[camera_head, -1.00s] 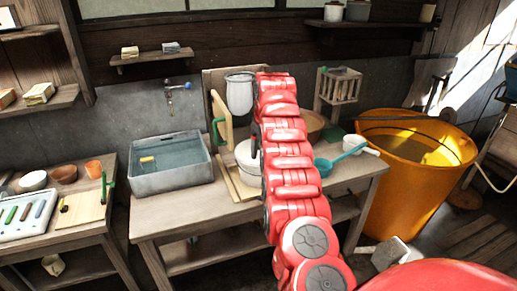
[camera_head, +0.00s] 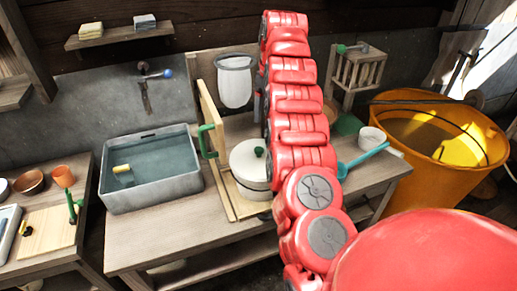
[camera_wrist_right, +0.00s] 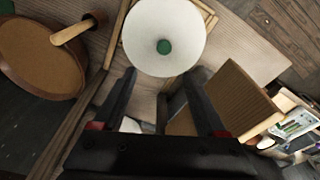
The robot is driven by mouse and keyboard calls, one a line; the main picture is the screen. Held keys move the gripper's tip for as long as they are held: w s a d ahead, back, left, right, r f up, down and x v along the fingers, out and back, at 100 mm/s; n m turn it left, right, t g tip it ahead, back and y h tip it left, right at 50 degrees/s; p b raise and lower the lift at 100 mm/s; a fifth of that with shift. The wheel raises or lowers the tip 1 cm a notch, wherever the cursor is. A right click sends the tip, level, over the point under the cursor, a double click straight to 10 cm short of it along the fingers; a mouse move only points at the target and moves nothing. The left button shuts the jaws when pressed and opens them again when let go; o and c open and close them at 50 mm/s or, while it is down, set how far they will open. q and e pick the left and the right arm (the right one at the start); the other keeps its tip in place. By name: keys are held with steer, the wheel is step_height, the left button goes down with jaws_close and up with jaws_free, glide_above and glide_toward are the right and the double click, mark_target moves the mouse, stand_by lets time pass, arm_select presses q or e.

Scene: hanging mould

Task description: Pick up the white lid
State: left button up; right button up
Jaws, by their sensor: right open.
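The white lid (camera_head: 249,160) with a green knob sits on a white pot (camera_head: 252,186) on the wooden table, left of my red right arm in the head view. In the right wrist view the round white lid (camera_wrist_right: 140,35) with its green knob (camera_wrist_right: 163,47) lies just beyond the fingertips of my right gripper (camera_wrist_right: 163,78). The two black fingers are apart with nothing between them. The head view does not show the right fingers clearly, as the arm covers that area. My left gripper is in neither view.
A grey water basin (camera_head: 112,196) stands left of the pot. An upright wooden board (camera_head: 212,125) with a green handle (camera_head: 207,141) is close beside the lid. A hanging white container (camera_head: 235,82) is behind. A blue ladle (camera_head: 362,160) and orange tub (camera_head: 468,190) are right.

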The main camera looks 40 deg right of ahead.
steer(key=p, duration=0.3)
glide_toward(259, 149)
steer(key=f, duration=0.5)
steer(key=shift+w+d, duration=0.15)
steer(key=shift+d, duration=0.1)
steer(key=shift+w+f, duration=0.1)
steer(key=shift+f, duration=0.15)
steer(key=f+p, duration=0.1)
steer(key=f, duration=0.1)
steer(key=f+p, duration=0.1)
steer(key=shift+w+a+f+p, duration=0.2)
steer(key=shift+w+a+p, duration=0.1)
steer(key=shift+w+p, duration=0.05)
steer(key=shift+w+f, duration=0.1)
steer(key=shift+f, duration=0.55)
steer(key=shift+c, duration=0.3)
jaws_close()
